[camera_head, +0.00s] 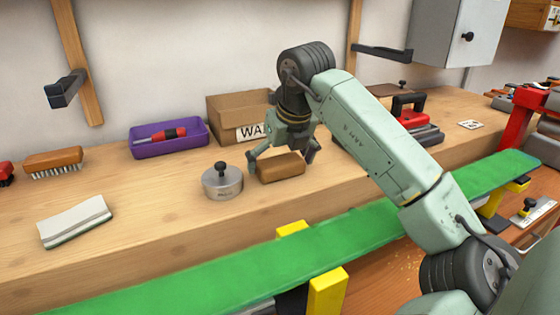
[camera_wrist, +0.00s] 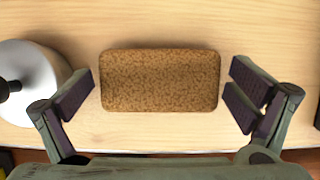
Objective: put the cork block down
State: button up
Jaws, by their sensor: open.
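The brown cork block (camera_head: 282,167) rests on the wooden bench, just right of a round metal pot with a black knob. In the wrist view the cork block (camera_wrist: 160,80) lies flat and level between my fingers, with bare wood showing on both sides of it. My gripper (camera_head: 284,158) is open around the block, and it also shows in the wrist view (camera_wrist: 162,98). Neither finger touches the block there. The gap on the right looks a little narrower than or similar to the left one.
The metal pot (camera_head: 222,181) stands close beside my left finger. A cardboard box (camera_head: 228,112) and a purple tray (camera_head: 150,146) with a red tool stand behind. A white-topped pad (camera_head: 75,222) and a brush (camera_head: 54,161) lie left. A green strip (camera_head: 230,270) runs along the front.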

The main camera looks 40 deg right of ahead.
jog(key=shift+r, duration=0.25)
jog(key=v, duration=1.2)
jog(key=shift+b, duration=0.4)
jog(key=shift+f, duration=0.1)
